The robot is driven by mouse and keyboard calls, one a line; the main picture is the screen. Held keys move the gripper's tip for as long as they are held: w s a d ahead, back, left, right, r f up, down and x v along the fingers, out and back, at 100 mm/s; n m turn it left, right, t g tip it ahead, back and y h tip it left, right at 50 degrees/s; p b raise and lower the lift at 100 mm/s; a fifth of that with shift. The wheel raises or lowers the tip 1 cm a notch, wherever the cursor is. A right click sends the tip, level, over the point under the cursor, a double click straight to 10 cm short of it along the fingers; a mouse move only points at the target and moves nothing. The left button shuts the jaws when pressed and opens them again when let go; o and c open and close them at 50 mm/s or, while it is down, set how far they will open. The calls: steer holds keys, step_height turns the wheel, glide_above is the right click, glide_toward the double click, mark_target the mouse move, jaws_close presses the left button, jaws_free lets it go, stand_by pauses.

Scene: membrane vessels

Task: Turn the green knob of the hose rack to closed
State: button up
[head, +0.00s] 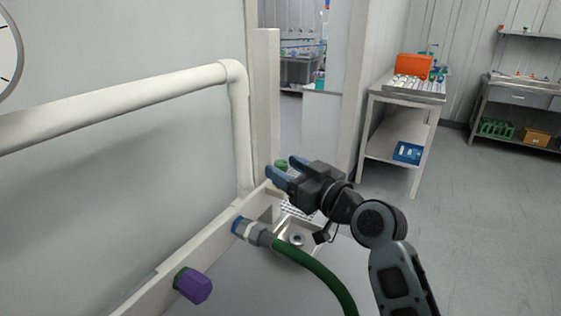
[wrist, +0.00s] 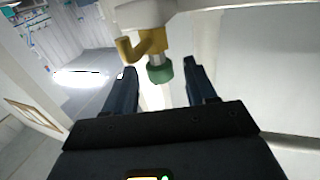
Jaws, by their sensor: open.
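The green knob (head: 281,164) is on the far end of the hose rack (head: 215,241), partly hidden by my fingers in the head view. In the wrist view the green knob (wrist: 160,72) sits on a short metal stem below a brass-coloured fitting (wrist: 152,42). My gripper (head: 280,166) is open. In the wrist view its two dark blue fingers (wrist: 162,75) are on either side of the knob, with a visible gap on each side. The jaws hold nothing. I cannot tell how far the knob is turned.
A green hose (head: 320,272) with a metal and blue coupling hangs from the rack below my arm. A purple knob (head: 194,286) is nearer on the rack. A white pipe (head: 120,98) runs along the wall. A small sink (head: 298,238) lies below.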

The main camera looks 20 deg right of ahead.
steer(key=shift+x, duration=1.2)
steer(key=c, duration=0.9)
steer(key=m+h+p, duration=0.1)
steer(key=p, duration=0.2)
steer(key=shift+r+h+p, duration=0.2)
steer(key=shift+h+p, duration=0.2)
steer(key=shift+c, duration=0.2)
steer(key=shift+f+m+t+h+p, duration=0.1)
steer(key=shift+m+t+h+p, duration=0.05)
steer(key=shift+m+h+p, duration=0.4)
steer(key=shift+f+m+t+h+p, duration=0.15)
steer(key=shift+m+h+p, duration=0.25)
steer(key=shift+h, duration=0.55)
steer(key=o, duration=0.9)
steer(key=shift+o, duration=0.2)
